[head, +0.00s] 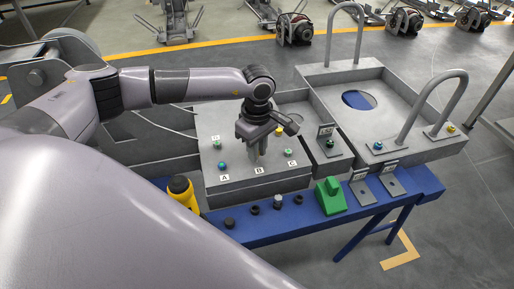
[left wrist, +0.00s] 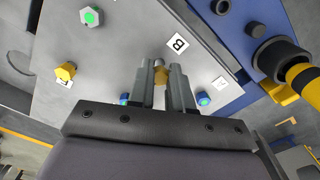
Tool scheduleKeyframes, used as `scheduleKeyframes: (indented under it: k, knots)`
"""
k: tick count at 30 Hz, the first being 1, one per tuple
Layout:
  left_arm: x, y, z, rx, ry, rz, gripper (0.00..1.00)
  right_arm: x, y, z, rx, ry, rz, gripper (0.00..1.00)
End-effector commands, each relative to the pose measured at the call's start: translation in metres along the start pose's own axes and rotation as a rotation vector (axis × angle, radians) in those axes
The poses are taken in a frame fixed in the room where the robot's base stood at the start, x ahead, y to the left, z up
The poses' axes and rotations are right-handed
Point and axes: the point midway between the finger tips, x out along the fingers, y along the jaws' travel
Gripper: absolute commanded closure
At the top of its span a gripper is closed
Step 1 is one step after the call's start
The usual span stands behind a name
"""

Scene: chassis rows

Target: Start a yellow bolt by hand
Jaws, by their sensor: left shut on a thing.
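My left gripper (head: 258,157) points down over the grey lid (head: 232,178), by the label B (head: 259,170). In the left wrist view its fingers (left wrist: 161,72) are shut on a yellow bolt (left wrist: 160,76), beside the label B (left wrist: 177,43). The fingers hide most of this bolt, and I cannot tell whether its tip is in a hole. Another yellow bolt (left wrist: 66,71) stands on the lid, and it also shows behind the gripper in the head view (head: 279,131). A blue bolt (head: 222,166) with a green mark stands by label A. My right gripper is out of view.
A green-marked bolt (head: 289,153) stands by label C. The blue bench (head: 262,232) in front carries dark sockets (head: 229,223), a green block (head: 329,196) and a yellow-and-black tool (head: 182,192). Tall handles (head: 430,100) rise from the box at right.

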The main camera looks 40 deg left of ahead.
Motion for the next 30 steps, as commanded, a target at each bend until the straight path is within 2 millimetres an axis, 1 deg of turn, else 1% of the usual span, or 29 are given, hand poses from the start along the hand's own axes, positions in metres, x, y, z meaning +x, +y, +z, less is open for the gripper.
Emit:
scheduleKeyframes:
  k: [12, 18, 20, 27, 30]
  knots:
    - [0.014, 0.0, 0.0, 0.0, 0.0, 0.0, 1.0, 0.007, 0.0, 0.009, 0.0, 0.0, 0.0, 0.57]
    - [0.015, 0.0, 0.0, 0.015, 0.0, 0.001, 1.0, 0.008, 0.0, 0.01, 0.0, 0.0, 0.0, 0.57]
    - [0.015, 0.0, 0.0, 0.053, 0.0, 0.001, 1.0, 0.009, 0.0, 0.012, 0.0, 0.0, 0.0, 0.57]
    - [0.016, -0.001, 0.0, 0.32, 0.001, 0.002, 1.0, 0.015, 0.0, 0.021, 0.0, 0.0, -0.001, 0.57]
    - [0.016, -0.001, 0.0, 0.405, 0.001, 0.001, 1.0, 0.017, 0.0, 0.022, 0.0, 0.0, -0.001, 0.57]
